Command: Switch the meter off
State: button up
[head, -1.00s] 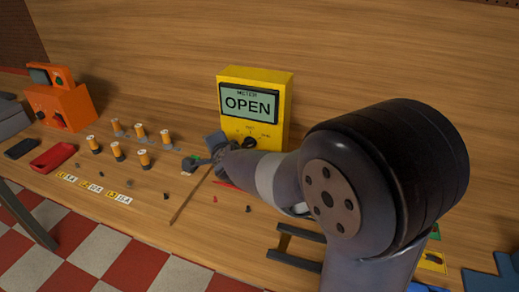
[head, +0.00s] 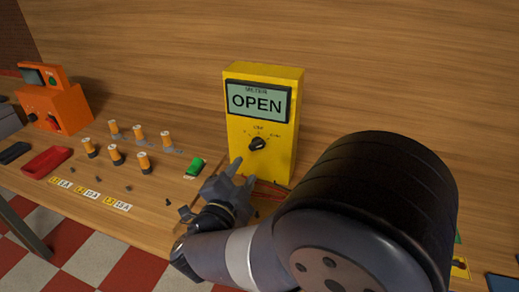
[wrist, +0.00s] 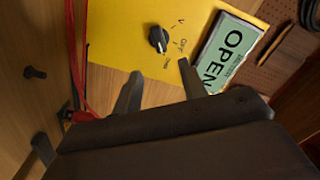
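The yellow meter (head: 288,138) stands upright against the wooden back panel. Its display (head: 257,101) reads OPEN. The black dial knob (head: 258,144) is below the display, with small labels around it. In the wrist view the knob (wrist: 158,39) has a white pointer mark that seems turned toward the OHM label, away from OFF. My gripper (head: 244,171) is in front of the meter's lower face, just below the knob and apart from it. In the wrist view its two fingers (wrist: 158,72) are spread with nothing between them.
Red leads (wrist: 76,75) run beside the meter's base. A green-topped part (head: 195,165) lies left of my gripper. Several orange cylinders (head: 115,153) stand further left, with a red tray (head: 47,161) and an orange device (head: 58,108). My arm hides the bench at lower right.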

aim_at(258, 146)
jog(key=p+x, duration=0.1)
jog(key=x, duration=0.9)
grip_shut()
